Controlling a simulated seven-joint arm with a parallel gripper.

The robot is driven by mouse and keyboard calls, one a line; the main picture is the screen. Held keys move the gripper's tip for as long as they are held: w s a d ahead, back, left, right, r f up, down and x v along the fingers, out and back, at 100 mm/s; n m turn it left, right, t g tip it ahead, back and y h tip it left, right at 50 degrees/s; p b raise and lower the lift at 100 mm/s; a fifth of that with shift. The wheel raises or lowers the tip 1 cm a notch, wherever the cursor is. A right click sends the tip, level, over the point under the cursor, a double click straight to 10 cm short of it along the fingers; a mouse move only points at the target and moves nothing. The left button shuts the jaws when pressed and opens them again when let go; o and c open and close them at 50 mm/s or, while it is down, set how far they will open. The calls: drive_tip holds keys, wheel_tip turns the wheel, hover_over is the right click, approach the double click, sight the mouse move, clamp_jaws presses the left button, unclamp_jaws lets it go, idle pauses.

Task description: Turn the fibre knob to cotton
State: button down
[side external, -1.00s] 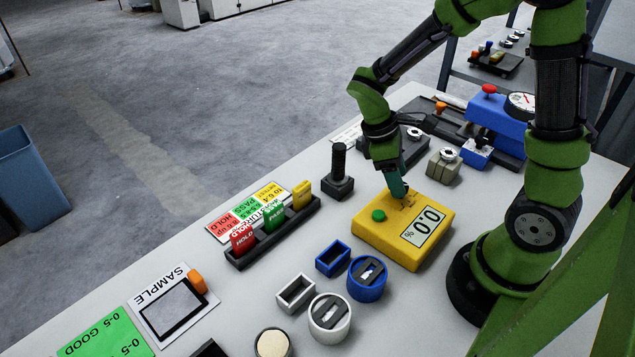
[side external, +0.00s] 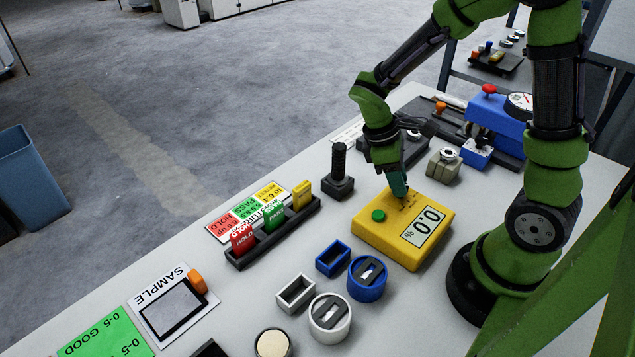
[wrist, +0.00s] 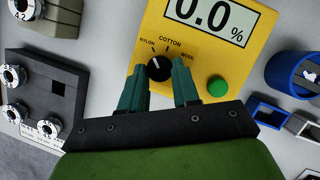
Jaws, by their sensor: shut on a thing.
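The yellow moisture meter (side external: 375,235) lies on the table with its display reading 0.0 %. It also shows in the wrist view (wrist: 205,60). Its black fibre knob (wrist: 159,68) sits below the labels NYLON, COTTON and WOOL. The knob's white mark points up and left, toward NYLON. My gripper (wrist: 160,70) has its two teal fingers on either side of the knob, shut on it. In the side view my gripper (side external: 401,194) reaches down to the meter's top; the fingers hide the knob there.
A green button (wrist: 217,87) is close to the right finger. A black joystick-like post (side external: 339,170) and a rack of coloured cards (side external: 272,236) stand left of the meter. Blue (side external: 367,279) and white round holders (side external: 329,318) stand in front. A grey weight block (side external: 443,166) is behind.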

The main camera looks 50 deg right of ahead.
drive_tip(key=m, duration=0.2)
drive_tip(key=m+y, duration=0.1)
drive_tip(key=m, duration=0.1)
drive_tip(key=shift+w+d+g+y, duration=0.1)
drive_tip(key=shift+d+g+y, duration=0.1)
drive_tip(key=shift+g+y, duration=0.1)
drive_tip(key=shift+d+m+y, duration=0.15)
drive_tip(key=shift+m+y, duration=0.65)
drive_tip(key=shift+m, duration=1.4)
drive_tip(key=c, duration=0.8)
unclamp_jaws()
drive_tip(key=v, duration=1.7)
drive_tip(key=shift+d, duration=0.2)
